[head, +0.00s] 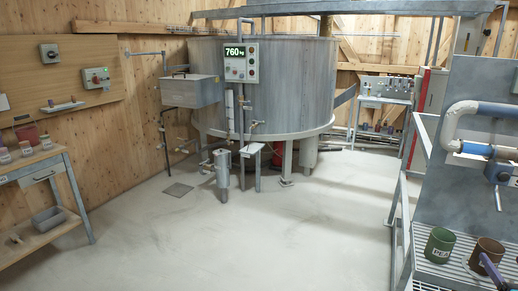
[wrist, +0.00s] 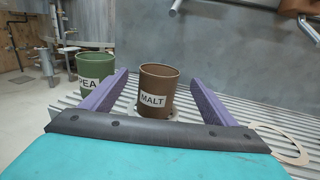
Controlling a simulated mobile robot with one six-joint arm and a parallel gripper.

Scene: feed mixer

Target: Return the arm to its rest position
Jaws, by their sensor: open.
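My gripper (wrist: 158,78) is open in the wrist view, its two purple fingers spread apart. A brown cup labelled MALT (wrist: 158,91) stands upright between the fingers in the picture, with a visible gap on each side. I cannot tell how deep between them it is. The brown cup (head: 486,256) also shows at the lower right of the head view, with a purple finger in front of it. A green cup labelled PEA (wrist: 95,67) stands to its left, outside the fingers. The rest of my arm is out of view.
A flat beige ring (wrist: 282,145) lies right of the gripper. A railing (head: 400,225) edges the shelf. The middle floor is clear.

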